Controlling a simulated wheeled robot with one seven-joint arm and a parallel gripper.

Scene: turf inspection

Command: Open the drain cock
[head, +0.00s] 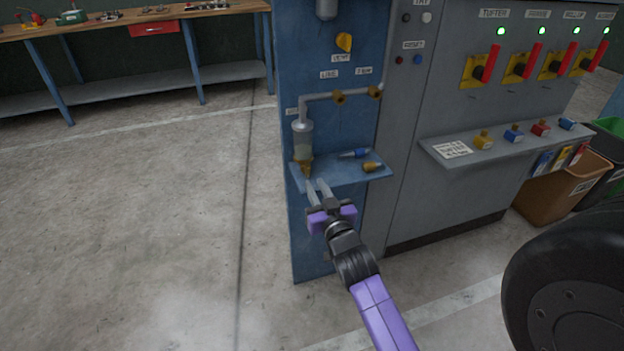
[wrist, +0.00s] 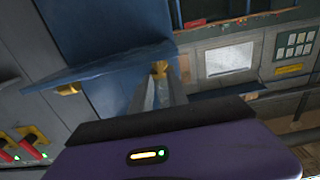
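A clear filter bowl (head: 302,141) hangs on the blue cabinet. A brass fitting (head: 303,168) is at its bottom, at the left end of a small blue shelf; it looks like the drain cock. My gripper (head: 314,184) is just below and in front of it, with its two fingers apart and nothing held. In the wrist view a brass piece (wrist: 159,68) shows at the fingertips (wrist: 160,85), seemingly the same fitting. I cannot tell whether the fingers touch it. The cock's handle position is not clear.
The blue shelf (head: 330,175) holds a blue-and-grey fitting (head: 355,153) and a brass fitting (head: 372,167), right of my gripper. A pipe (head: 325,96) with brass joints runs above. A grey panel with red levers (head: 487,63) stands to the right. The floor at left is clear.

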